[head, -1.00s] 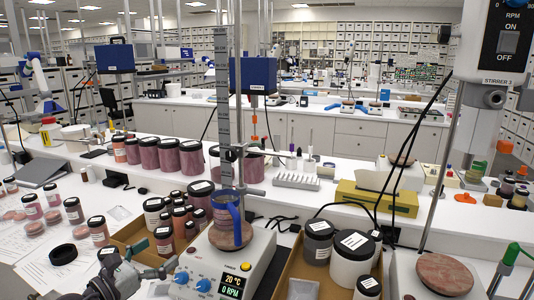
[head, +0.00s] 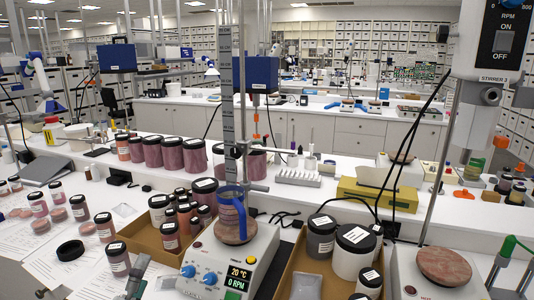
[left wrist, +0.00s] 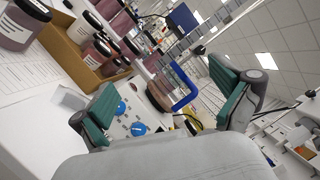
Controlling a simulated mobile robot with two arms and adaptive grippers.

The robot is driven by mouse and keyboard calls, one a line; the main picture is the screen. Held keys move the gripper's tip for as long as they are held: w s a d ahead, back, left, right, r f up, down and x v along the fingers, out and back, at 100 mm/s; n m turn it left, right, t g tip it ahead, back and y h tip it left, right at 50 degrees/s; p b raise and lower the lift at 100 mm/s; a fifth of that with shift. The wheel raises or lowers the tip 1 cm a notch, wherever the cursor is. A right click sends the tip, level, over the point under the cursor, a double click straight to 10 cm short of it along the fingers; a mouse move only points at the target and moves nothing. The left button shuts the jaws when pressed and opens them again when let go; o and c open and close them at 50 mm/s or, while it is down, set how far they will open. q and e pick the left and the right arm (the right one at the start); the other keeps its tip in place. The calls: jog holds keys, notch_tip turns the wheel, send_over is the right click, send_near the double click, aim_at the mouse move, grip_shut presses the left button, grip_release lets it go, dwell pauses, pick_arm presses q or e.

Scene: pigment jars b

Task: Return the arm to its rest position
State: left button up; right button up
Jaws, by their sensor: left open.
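My left gripper (head: 137,278) shows only in part at the bottom edge of the head view, left of the stirrer hotplate (head: 232,258). In the left wrist view my left gripper (left wrist: 165,85) has its two green-padded fingers spread wide, with nothing between them. A dark-lidded pigment jar (head: 117,262) stands just left of it in the head view. My right gripper is in neither current view.
A cardboard tray of jars (head: 145,233) stands behind the hotplate's left side. Another box (head: 290,262) holds large jars on its right. Papers (head: 50,262) lie at left beside a black lid (head: 70,250).

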pick_arm(q)
jog(key=s+a+f+n+g+y, duration=0.2)
jog(key=s+f+n+g+y, duration=0.35)
jog(key=f+n, duration=0.45)
jog(key=s+d+f+n+g+h, duration=0.2)
jog(key=s+d+f+n+g, duration=0.15)
jog(key=s, duration=0.45)
jog(key=s+d+f+n+g+h, duration=0.1)
jog(key=s+d+f+n+g, duration=0.1)
jog(key=s+f+n+g, duration=0.45)
jog(key=s+d+f+n+g+h, duration=0.1)
jog(key=s+d+f+g+h, duration=0.15)
jog(key=s, duration=0.65)
notch_tip(320, 180, down, 26)
jog(key=s, duration=0.2)
jog(key=s+a+f+g, duration=0.1)
jog(key=s+a+f, duration=0.1)
jog(key=s+f, duration=1.4)
jog(key=shift+s+a+m+y, duration=0.15)
jog(key=shift+a+m+y, duration=0.05)
jog(key=shift+m+y, duration=0.2)
